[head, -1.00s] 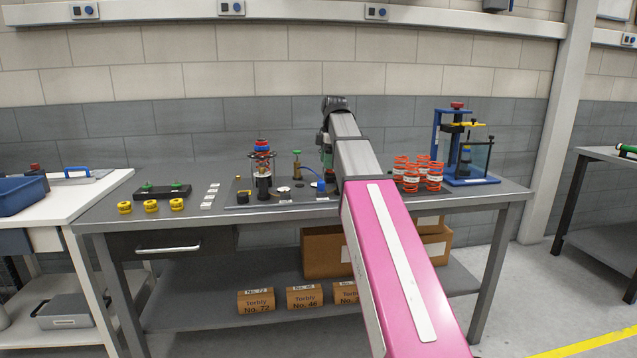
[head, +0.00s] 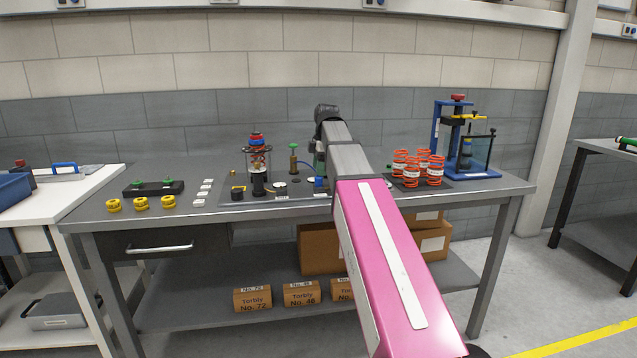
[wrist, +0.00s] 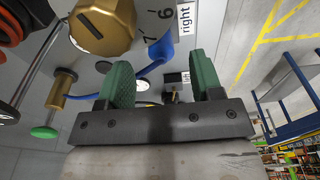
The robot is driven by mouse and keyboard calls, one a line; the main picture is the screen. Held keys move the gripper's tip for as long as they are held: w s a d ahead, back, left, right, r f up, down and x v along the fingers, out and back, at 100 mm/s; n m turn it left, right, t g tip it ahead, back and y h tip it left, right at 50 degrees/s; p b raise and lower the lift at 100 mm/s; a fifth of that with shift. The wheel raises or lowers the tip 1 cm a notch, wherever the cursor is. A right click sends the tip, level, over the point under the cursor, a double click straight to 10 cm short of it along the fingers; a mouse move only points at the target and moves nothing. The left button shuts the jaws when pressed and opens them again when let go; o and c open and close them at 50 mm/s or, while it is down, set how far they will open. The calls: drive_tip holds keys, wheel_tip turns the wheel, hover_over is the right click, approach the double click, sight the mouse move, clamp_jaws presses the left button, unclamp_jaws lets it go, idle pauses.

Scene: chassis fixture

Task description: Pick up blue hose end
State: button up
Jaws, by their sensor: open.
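The blue hose (wrist: 150,68) curves across the upper left of the wrist view, and its wider blue end (wrist: 162,46) lies just beyond the fingertips, in line with the gap between them. My gripper (wrist: 163,76) has two green fingers standing apart with nothing held between them; part of the hose passes behind the left finger. In the head view the blue hose (head: 304,163) shows as a thin arc at the fixture, left of my arm. There my arm hides most of the gripper and the hose end.
The fixture plate (head: 236,199) bears a spring assembly (head: 258,165) and a green-topped post (head: 293,158), close to the hose. A large brass knob (wrist: 103,25) is near my left finger in the wrist view. Orange springs (head: 434,170) and a blue press (head: 466,172) stand to the right.

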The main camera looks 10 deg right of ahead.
sight(319, 181)
drive_tip(key=f, duration=0.4)
drive_tip(key=shift+a, duration=0.3)
drive_tip(key=c, duration=1.1)
drive_tip(key=shift+r, duration=0.15)
